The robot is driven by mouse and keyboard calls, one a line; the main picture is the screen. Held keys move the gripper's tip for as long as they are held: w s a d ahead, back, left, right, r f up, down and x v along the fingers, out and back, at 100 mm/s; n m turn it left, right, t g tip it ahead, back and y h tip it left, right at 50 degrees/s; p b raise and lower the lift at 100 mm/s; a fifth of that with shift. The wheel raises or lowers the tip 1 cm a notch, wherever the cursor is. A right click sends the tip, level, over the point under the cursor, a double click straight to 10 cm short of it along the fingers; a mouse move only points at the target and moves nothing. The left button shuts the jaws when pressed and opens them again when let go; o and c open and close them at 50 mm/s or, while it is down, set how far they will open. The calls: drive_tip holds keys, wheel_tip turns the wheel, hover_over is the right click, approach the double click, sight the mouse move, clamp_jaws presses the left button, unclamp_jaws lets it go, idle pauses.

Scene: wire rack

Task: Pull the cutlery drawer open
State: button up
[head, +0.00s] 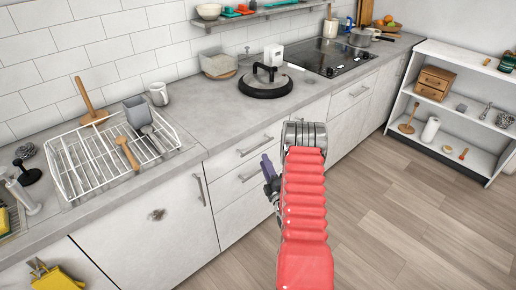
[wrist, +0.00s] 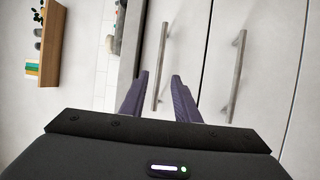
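Two drawer fronts lie under the counter, with an upper drawer handle (head: 255,146) and a lower drawer handle (head: 256,172) in the head view. No label shows which is the cutlery drawer. In the wrist view the upper handle (wrist: 160,66) appears between my gripper's purple fingers (wrist: 160,75), and the lower handle (wrist: 236,76) is to their right. My gripper (head: 266,162) is open, in front of the drawers. I cannot tell whether the fingers reach around the upper handle or stop short of it. Both drawers look shut.
A cabinet door with a vertical handle (head: 200,189) is left of the drawers. A dish rack (head: 95,170), a lidded pan (head: 266,88) and a hob (head: 328,58) are on the counter. A white shelf unit (head: 462,52) stands at right. The wooden floor (head: 400,220) is clear.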

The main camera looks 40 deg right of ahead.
sight(258, 147)
drive_tip(key=x, duration=0.9)
drive_tip(key=shift+w+d+r, duration=0.1)
drive_tip(key=shift+w, duration=0.15)
drive_tip(key=shift+c, duration=0.6)
clamp_jaws()
